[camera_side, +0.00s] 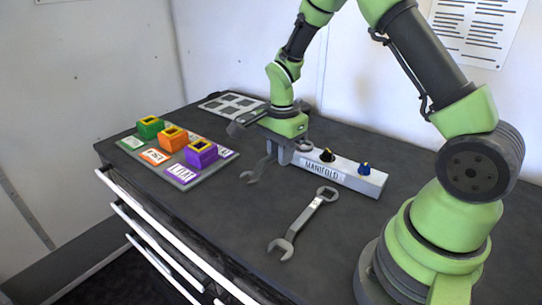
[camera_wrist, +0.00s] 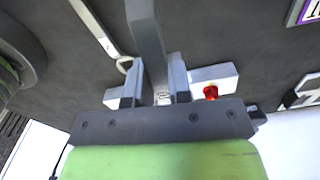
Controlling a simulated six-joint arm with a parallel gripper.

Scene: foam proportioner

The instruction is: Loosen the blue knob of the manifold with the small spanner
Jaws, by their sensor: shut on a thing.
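My gripper (camera_side: 284,153) is low over the left part of the grey manifold (camera_side: 375,182), shut on a dark grey spanner. The open jaw of this small spanner (camera_side: 253,178) juts out to the left above the table in the side view. In the wrist view, its bar (camera_wrist: 147,35) runs up from between my fingers (camera_wrist: 163,90); its far end is hidden. The blue knob (camera_side: 364,168) is upright at the manifold's right end, clear of my gripper. The blue knob does not show in the wrist view.
A longer spanner (camera_side: 303,221) lies on the table in front of the manifold. A board (camera_side: 182,174) with green, orange and purple blocks lies left.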

